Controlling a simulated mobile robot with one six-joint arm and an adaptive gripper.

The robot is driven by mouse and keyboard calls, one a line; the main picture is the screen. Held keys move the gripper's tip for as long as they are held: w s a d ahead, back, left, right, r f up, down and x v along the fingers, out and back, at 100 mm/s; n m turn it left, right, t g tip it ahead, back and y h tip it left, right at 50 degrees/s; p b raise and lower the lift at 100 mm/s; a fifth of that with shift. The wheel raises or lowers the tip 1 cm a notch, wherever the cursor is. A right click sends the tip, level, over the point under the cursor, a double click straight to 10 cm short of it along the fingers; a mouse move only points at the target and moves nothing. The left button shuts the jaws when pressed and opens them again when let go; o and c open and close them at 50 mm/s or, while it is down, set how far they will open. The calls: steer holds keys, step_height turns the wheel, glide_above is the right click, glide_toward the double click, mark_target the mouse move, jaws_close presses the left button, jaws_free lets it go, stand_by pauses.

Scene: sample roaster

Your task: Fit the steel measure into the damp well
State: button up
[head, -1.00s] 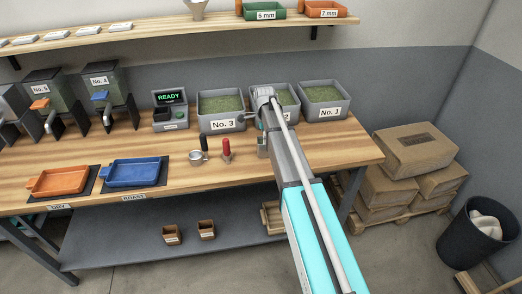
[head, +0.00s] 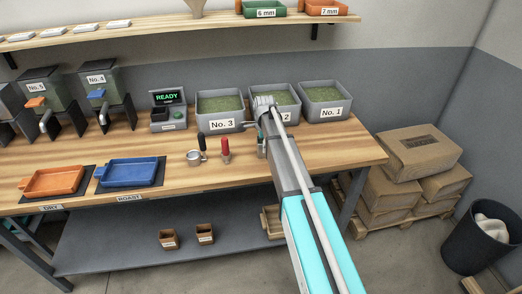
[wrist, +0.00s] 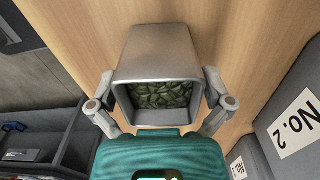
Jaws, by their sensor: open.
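The steel measure (wrist: 155,62) is a tapered square metal cup with greenish beans in its mouth. In the wrist view it sits between the two fingers of my open gripper (wrist: 157,108), with a teal block below its mouth. A small teal-topped thing (head: 262,144) beside my arm is partly hidden and may be the measure. The damp meter (head: 169,112) stands left of bin No. 3 with its screen reading READY; its well is a small dark area.
Bins No. 3 (head: 222,106), No. 2 (head: 286,99) and No. 1 (head: 326,103) line the back. A black-handled tool (head: 195,157) and a red-handled one (head: 225,152) stand left of my arm. Orange (head: 55,182) and blue (head: 129,172) trays lie at front left.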

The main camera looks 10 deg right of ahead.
stand_by(0.3)
steer(key=c, duration=1)
steer(key=shift+o, duration=0.2)
steer(key=shift+r, duration=0.2)
step_height(320, 180, up, 3)
steer(key=p, duration=0.3)
steer(key=s+r+p, duration=0.9)
steer(key=s+p, duration=0.1)
steer(key=s, duration=0.4)
steer(key=shift+d+r, duration=0.3)
steer(key=shift+r, duration=0.05)
